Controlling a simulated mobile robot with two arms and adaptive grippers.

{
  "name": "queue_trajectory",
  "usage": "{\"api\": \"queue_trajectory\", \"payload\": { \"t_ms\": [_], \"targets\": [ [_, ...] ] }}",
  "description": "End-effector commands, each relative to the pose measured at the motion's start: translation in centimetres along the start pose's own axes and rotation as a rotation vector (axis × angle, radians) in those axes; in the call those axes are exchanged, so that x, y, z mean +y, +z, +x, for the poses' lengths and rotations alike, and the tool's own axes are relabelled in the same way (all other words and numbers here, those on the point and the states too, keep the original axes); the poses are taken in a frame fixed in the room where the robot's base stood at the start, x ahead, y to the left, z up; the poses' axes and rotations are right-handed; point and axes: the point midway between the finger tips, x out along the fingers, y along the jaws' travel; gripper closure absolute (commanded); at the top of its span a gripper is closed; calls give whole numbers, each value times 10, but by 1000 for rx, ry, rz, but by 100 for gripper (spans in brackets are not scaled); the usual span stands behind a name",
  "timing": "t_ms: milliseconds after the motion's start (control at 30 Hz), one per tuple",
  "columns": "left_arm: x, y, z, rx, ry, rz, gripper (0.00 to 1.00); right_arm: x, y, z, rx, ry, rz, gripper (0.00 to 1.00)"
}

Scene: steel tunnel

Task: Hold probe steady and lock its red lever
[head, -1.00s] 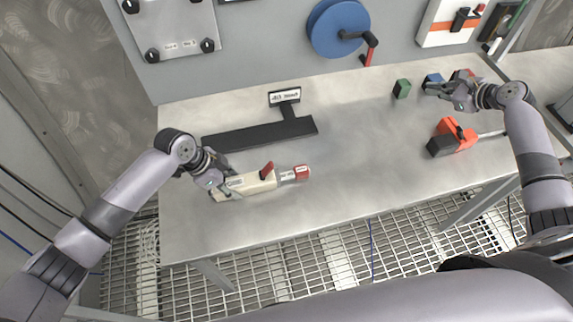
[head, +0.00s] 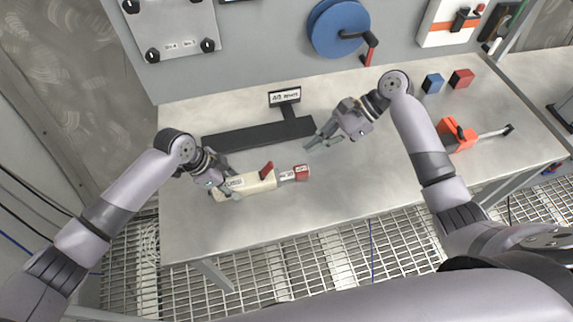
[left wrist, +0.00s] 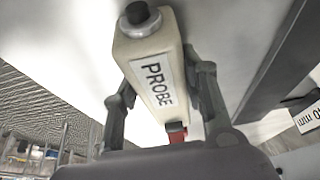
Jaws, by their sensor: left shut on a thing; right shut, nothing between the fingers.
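The cream probe (head: 252,182) lies on the steel table at the left, with a red tip at its right end. Its red lever (head: 267,168) stands up from the top of the body. My left gripper (head: 222,186) is shut on the probe near its left end. In the left wrist view the probe (left wrist: 150,62) sits between the two fingers, with its PROBE label facing the camera and the red lever (left wrist: 176,130) partly hidden behind the gripper. My right gripper (head: 318,145) is shut and empty, above the table to the right of the probe's tip.
A black T-shaped stand (head: 255,135) with a label lies behind the probe. A blue block (head: 433,83), a red block (head: 461,78) and an orange tool (head: 457,136) are at the right. A blue reel (head: 338,28) hangs on the back panel. The table's front middle is clear.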

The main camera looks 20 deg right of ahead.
Motion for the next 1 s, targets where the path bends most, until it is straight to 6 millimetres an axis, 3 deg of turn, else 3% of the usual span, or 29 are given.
{"api": "queue_trajectory", "payload": {
  "t_ms": [267,700,1000],
  "targets": [
    [0,0,0,0,1,0,94,0,-1,12,-1,1,3,100],
    [0,0,0,0,1,1,94,0,0,86,-3,-1,4,100],
    [0,0,0,0,1,1,94,0,-1,100,0,-2,3,100]
  ]
}}
